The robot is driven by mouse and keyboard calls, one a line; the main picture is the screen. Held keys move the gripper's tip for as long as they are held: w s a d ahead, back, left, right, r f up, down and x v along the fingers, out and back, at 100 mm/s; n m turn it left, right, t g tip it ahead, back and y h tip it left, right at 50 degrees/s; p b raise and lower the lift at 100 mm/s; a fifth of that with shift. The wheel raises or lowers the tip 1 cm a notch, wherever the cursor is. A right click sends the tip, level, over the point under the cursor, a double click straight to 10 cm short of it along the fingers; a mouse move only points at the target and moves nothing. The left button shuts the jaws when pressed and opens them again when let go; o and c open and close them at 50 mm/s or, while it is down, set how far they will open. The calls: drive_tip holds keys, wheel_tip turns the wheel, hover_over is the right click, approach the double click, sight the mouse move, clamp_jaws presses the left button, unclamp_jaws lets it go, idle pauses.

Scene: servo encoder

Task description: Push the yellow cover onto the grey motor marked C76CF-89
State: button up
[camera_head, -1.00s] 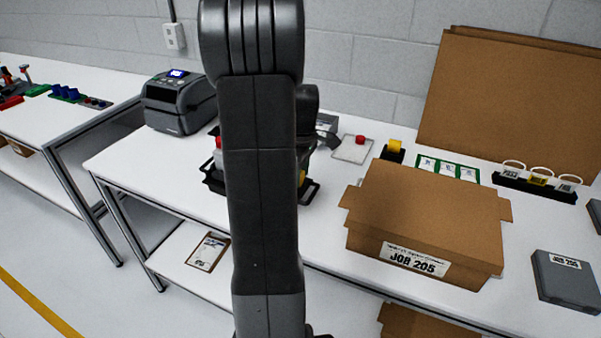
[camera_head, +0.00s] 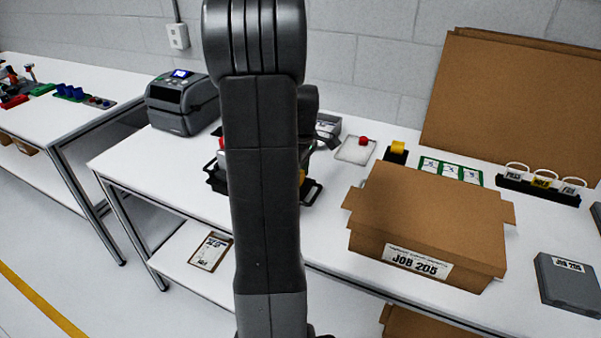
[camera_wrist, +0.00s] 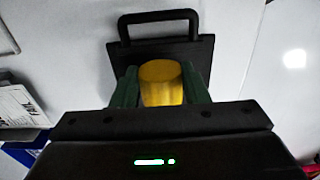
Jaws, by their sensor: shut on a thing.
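In the wrist view, my gripper (camera_wrist: 160,88) is shut on the yellow cover (camera_wrist: 162,80), a round yellow piece held between its two green fingers. Below and behind the cover is a black tray (camera_wrist: 205,50) with a black loop handle. The grey motor marked C76CF-89 cannot be made out; the cover and gripper hide what lies under them, so I cannot tell whether they touch. In the head view my arm blocks the gripper and most of the black tray (camera_head: 312,192), which shows beside the arm on the white bench.
A label printer (camera_head: 181,103) stands left of the tray. To the right are a pad with a red button (camera_head: 363,141), a yellow roll in a black holder (camera_head: 398,148) and a cardboard box (camera_head: 430,220) marked JOB 205. The front bench edge runs below them.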

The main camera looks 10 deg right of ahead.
drive_tip(key=shift+w+a, duration=0.3)
drive_tip(key=shift+a, duration=0.1)
idle(1.0)
drive_tip(key=o, duration=1)
drive_tip(key=shift+r, duration=0.1)
drive_tip(key=r, duration=1.3)
drive_tip(key=shift+s+d+r, duration=0.15)
drive_tip(key=shift+d+r, duration=0.05)
drive_tip(key=shift+r, duration=0.15)
drive_tip(key=shift+f, duration=0.1)
drive_tip(key=f, duration=1.3)
drive_tip(key=shift+a+f, duration=0.2)
drive_tip(key=shift+f, duration=0.1)
drive_tip(key=shift+d, duration=0.15)
